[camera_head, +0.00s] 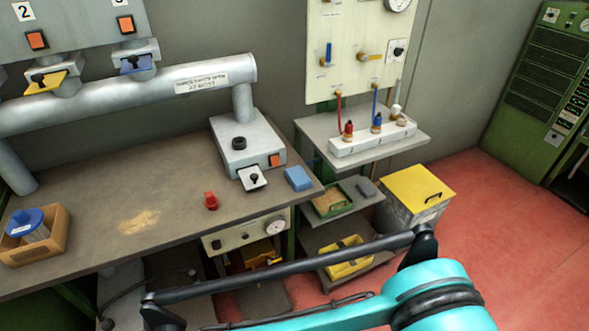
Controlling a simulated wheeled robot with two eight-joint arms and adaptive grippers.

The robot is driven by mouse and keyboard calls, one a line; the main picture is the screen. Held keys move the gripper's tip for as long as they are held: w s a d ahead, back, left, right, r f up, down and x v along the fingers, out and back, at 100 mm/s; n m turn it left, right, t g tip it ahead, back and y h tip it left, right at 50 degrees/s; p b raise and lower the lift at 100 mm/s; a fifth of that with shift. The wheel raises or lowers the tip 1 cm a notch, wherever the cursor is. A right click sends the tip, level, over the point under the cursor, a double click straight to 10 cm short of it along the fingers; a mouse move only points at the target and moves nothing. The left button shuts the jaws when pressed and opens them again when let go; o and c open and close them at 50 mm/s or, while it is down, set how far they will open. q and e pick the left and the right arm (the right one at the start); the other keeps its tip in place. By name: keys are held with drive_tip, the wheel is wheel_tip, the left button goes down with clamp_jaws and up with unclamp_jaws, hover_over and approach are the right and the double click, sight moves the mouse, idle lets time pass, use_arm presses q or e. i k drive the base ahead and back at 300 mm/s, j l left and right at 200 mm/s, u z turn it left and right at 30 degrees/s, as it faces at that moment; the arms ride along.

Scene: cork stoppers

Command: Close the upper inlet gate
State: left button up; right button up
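Two gate plates show under the grey panel at the upper left: a yellow gate (45,83) below the number 2 and a blue gate (136,64) to its right. Each has a small black knob and sits at a collar on the grey pipe (120,97). A light metal plate with a black knob (252,179) sticks out from the front of the grey box (240,140) at the pipe's end. No label says which is the upper inlet gate. Neither gripper is in view; only a teal and black part of my arm crosses the bottom.
The brown bench (110,185) holds a red piece (210,201), a blue block (298,179), a tan crumb patch (139,222) and a wooden box with a blue-lidded jar (30,228). A side shelf (400,146) and yellow-lidded bin (417,187) stand right. Red floor is open further right.

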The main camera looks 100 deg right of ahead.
sight(252, 178)
drive_tip(key=z, duration=0.45)
drive_tip(key=l+z, duration=0.1)
drive_tip(key=z, duration=2.25)
drive_tip(key=i+l, duration=0.05)
drive_tip(key=i, duration=0.05)
